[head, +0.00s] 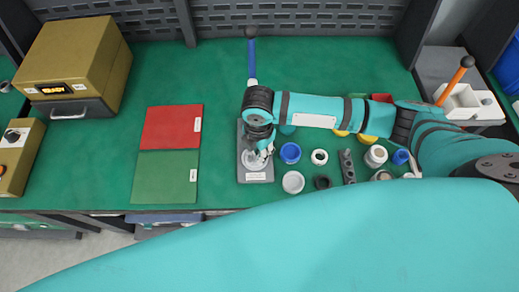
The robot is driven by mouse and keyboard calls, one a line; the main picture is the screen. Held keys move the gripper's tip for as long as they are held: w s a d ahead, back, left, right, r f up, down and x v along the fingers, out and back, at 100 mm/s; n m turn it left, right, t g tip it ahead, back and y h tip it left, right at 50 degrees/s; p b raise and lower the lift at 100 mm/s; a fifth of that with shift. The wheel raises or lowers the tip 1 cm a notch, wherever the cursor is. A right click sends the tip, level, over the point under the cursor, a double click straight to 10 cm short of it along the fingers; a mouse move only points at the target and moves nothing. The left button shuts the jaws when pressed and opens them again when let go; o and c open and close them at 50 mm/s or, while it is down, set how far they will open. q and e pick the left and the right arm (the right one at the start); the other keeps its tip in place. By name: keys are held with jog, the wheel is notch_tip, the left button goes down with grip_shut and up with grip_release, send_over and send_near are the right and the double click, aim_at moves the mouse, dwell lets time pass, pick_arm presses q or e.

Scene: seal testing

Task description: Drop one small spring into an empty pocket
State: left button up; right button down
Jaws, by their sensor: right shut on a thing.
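My right gripper (264,151) points down over a grey fixture plate (243,174) near the table's middle. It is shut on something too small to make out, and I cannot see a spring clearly. A pale round piece (252,160) sits on the plate right beside the fingertips. The gripper and wrist cover the upper part of the plate, so I cannot tell which pockets are empty. My left gripper is out of view.
A blue ring (290,153), white rings (293,182) and small cups stand to the right. A red mat (171,127) and green mat (164,178) lie left. A gold oven-like box (77,60) stands at the back left. The green tabletop between mats and box is clear.

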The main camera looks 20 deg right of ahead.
jog(key=shift+f, duration=0.4)
jog(key=c, duration=1.6)
grip_release()
jog(key=shift+c, duration=0.2)
jog(key=shift+r, duration=0.1)
jog(key=shift+r+p, duration=1.7)
jog(key=shift+p, duration=0.55)
jog(key=shift+o, duration=0.2)
jog(key=o, duration=0.5)
